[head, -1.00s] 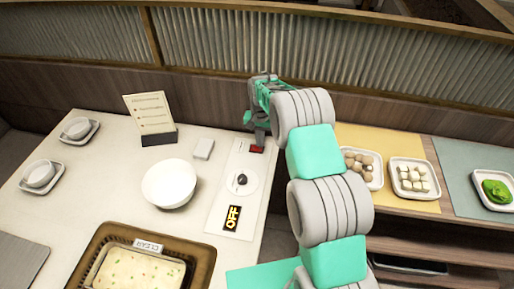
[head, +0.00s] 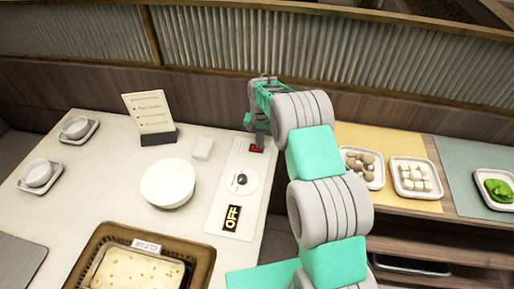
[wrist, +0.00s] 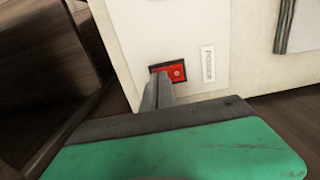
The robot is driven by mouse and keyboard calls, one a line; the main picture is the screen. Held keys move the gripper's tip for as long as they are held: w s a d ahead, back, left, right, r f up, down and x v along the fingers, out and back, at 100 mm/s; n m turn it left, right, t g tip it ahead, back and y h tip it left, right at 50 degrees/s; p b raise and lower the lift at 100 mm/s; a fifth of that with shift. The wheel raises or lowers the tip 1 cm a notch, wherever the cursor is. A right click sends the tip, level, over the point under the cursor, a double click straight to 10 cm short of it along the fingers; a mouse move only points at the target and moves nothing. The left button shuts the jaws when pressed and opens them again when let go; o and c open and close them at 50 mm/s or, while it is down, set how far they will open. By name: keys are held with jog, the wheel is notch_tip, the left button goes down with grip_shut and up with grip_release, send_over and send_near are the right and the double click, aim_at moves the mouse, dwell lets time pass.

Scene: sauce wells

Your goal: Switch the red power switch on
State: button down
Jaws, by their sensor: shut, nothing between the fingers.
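The red power switch (head: 257,149) sits at the far end of the white control panel (head: 216,209) on the table. In the wrist view the switch (wrist: 177,72) is a red rocker in a dark frame beside a small printed label (wrist: 208,63). My gripper (head: 250,128) is shut and empty, pointing down at the switch. In the wrist view its fingertips (wrist: 160,78) overlap the left part of the switch; I cannot tell whether they touch it. The panel's display (head: 232,218) reads OFF in yellow on black.
A round dial (head: 241,180) is on the panel between switch and display. A white bowl (head: 168,184), a small white block (head: 203,148) and a menu stand (head: 156,128) are to the left. A basket marked CLEAR (head: 205,262) is in front. Food trays (head: 417,193) lie right.

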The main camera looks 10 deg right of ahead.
jog(key=shift+f, duration=0.2)
jog(key=shift+r, duration=0.1)
jog(key=shift+r+p, duration=1.45)
jog(key=shift+r, duration=2)
